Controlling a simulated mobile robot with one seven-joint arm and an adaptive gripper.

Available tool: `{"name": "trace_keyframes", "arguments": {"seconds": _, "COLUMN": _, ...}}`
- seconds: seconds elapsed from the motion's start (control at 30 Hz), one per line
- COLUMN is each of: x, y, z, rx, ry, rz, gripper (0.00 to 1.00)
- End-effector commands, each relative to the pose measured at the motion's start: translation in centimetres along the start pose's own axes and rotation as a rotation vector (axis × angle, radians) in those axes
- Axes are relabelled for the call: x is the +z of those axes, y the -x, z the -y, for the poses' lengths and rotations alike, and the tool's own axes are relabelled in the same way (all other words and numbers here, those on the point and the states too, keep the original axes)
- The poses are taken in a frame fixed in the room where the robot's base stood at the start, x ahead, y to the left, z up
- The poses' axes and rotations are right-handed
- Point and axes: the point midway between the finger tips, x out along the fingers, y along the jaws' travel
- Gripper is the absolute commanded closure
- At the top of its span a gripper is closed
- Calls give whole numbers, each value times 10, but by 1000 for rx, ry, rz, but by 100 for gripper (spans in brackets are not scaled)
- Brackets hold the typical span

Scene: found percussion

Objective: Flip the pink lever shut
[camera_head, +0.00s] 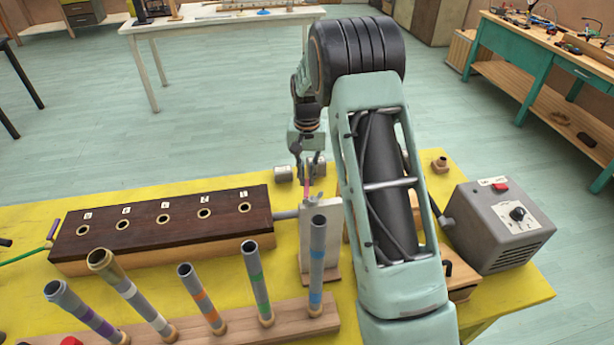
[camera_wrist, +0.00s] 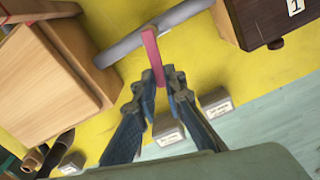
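The pink lever (camera_head: 307,190) stands up from the grey pipe (camera_head: 287,214), between the dark wooden box and a pale upright block. In the wrist view the pink lever (camera_wrist: 152,50) runs from the grey pipe (camera_wrist: 150,34) to my fingertips. My gripper (camera_wrist: 160,77) has its two fingertips close together, one on each side of the lever's free end, and looks shut on it. In the head view my gripper (camera_head: 308,165) is at the top of the lever, small and partly hidden by my arm.
A dark-topped wooden box (camera_head: 160,222) with numbered holes lies left of the lever. Several banded tubes (camera_head: 255,280) stand in front. A grey machine (camera_head: 497,228) with a red switch is at right. Small labelled grey blocks (camera_wrist: 215,101) sit near the table's far edge.

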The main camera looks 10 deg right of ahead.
Motion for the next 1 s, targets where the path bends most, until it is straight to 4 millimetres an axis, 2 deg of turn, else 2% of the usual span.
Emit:
{"name": "trace_keyframes", "arguments": {"seconds": 0.23, "x": 0, "y": 0, "z": 1, "rx": 0, "ry": 23, "rz": 0, "gripper": 100}}
{"name": "trace_keyframes", "arguments": {"seconds": 0.57, "x": 2, "y": 0, "z": 13, "rx": -1, "ry": 256, "rz": 1, "gripper": 100}}
{"name": "trace_keyframes", "arguments": {"seconds": 0.87, "x": 2, "y": 0, "z": 13, "rx": -1, "ry": 273, "rz": 1, "gripper": 100}}
{"name": "trace_keyframes", "arguments": {"seconds": 0.9, "x": 2, "y": 0, "z": 13, "rx": -1, "ry": 273, "rz": 1, "gripper": 89}}
{"name": "trace_keyframes", "arguments": {"seconds": 1.0, "x": 2, "y": 0, "z": 14, "rx": -1, "ry": 272, "rz": 1, "gripper": 78}}
